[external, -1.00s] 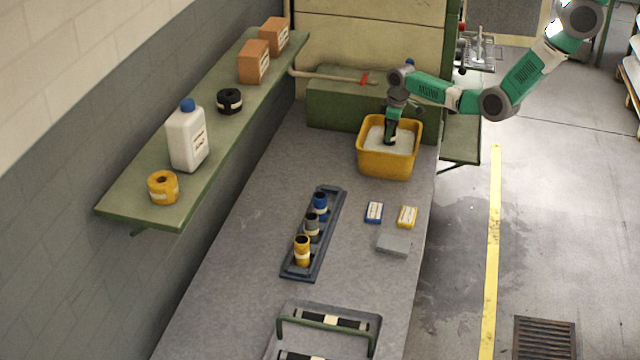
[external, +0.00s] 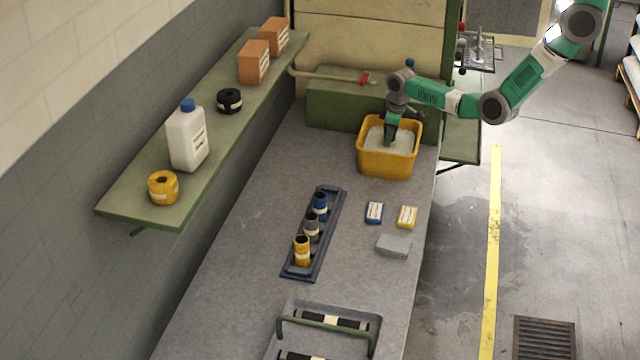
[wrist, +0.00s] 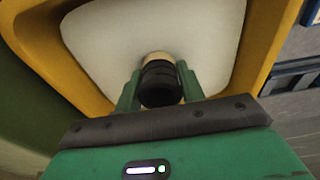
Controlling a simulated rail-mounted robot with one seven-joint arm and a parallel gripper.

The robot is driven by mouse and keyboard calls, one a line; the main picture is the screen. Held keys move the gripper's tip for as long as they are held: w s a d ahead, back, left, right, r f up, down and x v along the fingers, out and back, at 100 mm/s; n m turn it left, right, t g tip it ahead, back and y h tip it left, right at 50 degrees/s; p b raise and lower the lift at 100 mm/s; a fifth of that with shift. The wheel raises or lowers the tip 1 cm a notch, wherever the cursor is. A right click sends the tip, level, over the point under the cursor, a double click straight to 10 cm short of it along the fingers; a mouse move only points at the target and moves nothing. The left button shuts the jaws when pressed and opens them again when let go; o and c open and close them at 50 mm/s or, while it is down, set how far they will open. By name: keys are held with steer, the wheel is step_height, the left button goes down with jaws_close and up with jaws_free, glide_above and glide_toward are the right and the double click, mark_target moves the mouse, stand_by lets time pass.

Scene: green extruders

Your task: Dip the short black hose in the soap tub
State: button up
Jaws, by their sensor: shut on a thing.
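The yellow soap tub (external: 385,163) stands at the far end of the bench, with whitish soap (external: 404,142) inside. My gripper (external: 389,138) points down into the tub. In the wrist view my gripper (wrist: 160,88) is shut on the short black hose (wrist: 158,84), with a green finger on each side. A cream-coloured part of the hose shows around its black section. The tub's yellow wall (wrist: 258,40) and the white soap (wrist: 110,45) surround it in that view. I cannot tell how deep the hose's lower end is in the soap.
A dark rack (external: 313,235) holds blue, grey and yellow hose pieces mid-bench. Small blue and yellow boxes (external: 407,216) and a grey block (external: 394,245) lie to its right. A handled tray (external: 365,345) with black hoses is in front. A shelf (external: 140,205) runs along the left wall.

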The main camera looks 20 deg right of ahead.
stand_by(0.3)
step_height(320, 180, up, 12)
steer(key=p, duration=1.2)
steer(key=shift+r, duration=0.15)
